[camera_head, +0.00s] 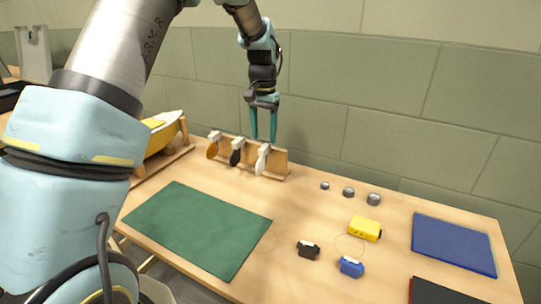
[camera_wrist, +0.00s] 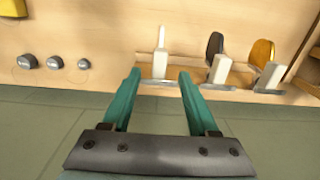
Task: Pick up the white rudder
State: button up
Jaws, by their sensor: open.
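The white rudder (camera_head: 262,160) hangs at the right end of a wooden rack (camera_head: 280,163) at the back of the table. It also shows in the wrist view (camera_wrist: 160,57), near the middle and between the lines of my fingers. My gripper (camera_head: 263,138) is above the rack in the head view, with its teal fingers pointing down. In the wrist view my gripper (camera_wrist: 157,75) is open and empty, its two fingertips spread to either side of the white rudder. I cannot tell whether a finger touches it.
A black rudder (camera_head: 235,157) and an orange rudder (camera_head: 212,150) hang left of the white one. A yellow boat hull (camera_head: 165,133) stands further left. The wall is close behind. A green mat (camera_head: 200,229), small weights (camera_head: 348,192) and a yellow box (camera_head: 364,228) lie in front.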

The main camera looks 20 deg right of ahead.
aim_at(263, 158)
notch_tip(263, 158, down, 3)
jog(key=shift+s+a+f+p, duration=0.1)
jog(key=shift+f+p, duration=0.35)
jog(key=shift+f, duration=0.45)
jog(key=shift+s+a+f+p, duration=0.15)
jog(key=shift+f+p, duration=0.35)
jog(key=shift+f, duration=0.4)
jog(key=shift+s+a+f+p, duration=0.1)
jog(key=shift+f+p, duration=0.35)
jog(key=shift+f, duration=0.45)
jog(key=shift+c, duration=0.2)
grip_shut()
